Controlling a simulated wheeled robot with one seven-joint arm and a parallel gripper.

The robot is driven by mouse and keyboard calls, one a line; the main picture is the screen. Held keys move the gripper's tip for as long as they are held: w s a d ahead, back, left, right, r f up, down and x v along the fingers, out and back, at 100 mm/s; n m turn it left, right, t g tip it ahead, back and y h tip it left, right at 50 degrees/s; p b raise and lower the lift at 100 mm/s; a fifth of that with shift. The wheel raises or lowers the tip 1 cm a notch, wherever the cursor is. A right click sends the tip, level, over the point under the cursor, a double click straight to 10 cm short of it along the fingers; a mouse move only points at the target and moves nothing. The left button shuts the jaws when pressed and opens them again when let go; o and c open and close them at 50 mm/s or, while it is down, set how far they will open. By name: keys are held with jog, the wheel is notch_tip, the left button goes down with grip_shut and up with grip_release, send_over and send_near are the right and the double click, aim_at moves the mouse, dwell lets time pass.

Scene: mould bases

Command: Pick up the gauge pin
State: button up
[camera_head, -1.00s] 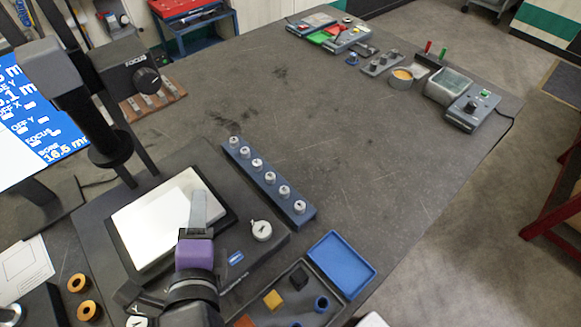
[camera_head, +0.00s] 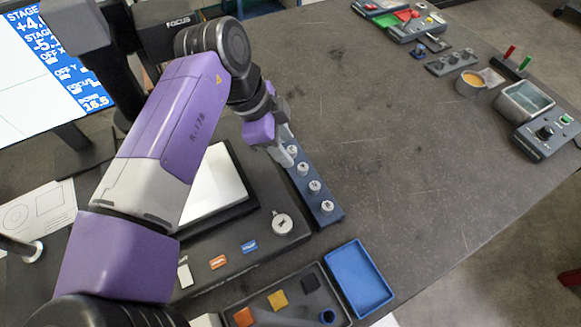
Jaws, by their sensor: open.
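A dark blue rack (camera_head: 327,209) holds a row of short silver pins with round tops, which look like gauge pins. Pins at its near end (camera_head: 315,187) stand upright and in plain sight. My gripper (camera_head: 284,155) is open, its fingers pointing down at the rack's farther part. A pin (camera_head: 292,150) shows right beside the fingers. I cannot tell whether the fingers are around it or only next to it. My wrist hides the rack's far end.
A lit stage plate (camera_head: 217,188) lies under my arm, with a silver knob (camera_head: 282,223) at its right. A tray of coloured blocks (camera_head: 262,308) and a blue tray (camera_head: 357,275) are in front. The bench to the rack's right is clear.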

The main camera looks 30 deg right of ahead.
aim_at(302, 167)
jog(key=shift+g, duration=0.4)
jog(key=x, duration=0.2)
jog(key=p+x, duration=0.1)
jog(key=x, duration=0.2)
jog(key=p+x, duration=0.1)
jog(key=x, duration=0.1)
jog(key=shift+s+d, duration=0.25)
jog(key=shift+s, duration=0.2)
grip_shut()
